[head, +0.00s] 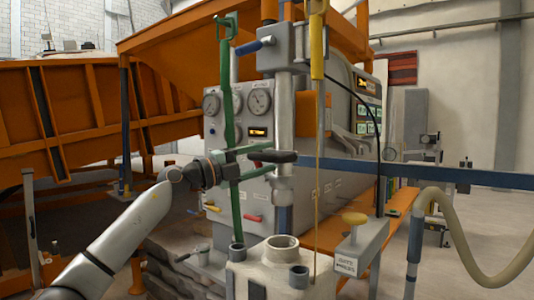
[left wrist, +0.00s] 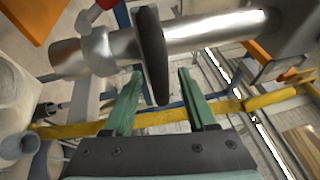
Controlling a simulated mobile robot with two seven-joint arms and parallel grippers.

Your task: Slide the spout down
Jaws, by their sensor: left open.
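The spout looks to be the upright silver pipe (head: 284,105) in the middle of the head view, above a pale block with round openings; it also crosses the top of the left wrist view (left wrist: 210,30). A black handle (head: 285,157) sticks out from it to the left. My left gripper (head: 268,157) is open, its green fingers pointing at the pipe. In the left wrist view the black handle (left wrist: 152,50) reaches between the fingertips (left wrist: 159,73), with gaps on both sides. No grip shows. My right gripper is not in view.
A green upright rod (head: 229,110) stands just behind my left wrist. A yellow-handled rod (head: 317,45) hangs right of the pipe. A gauge panel (head: 240,130) stands behind.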

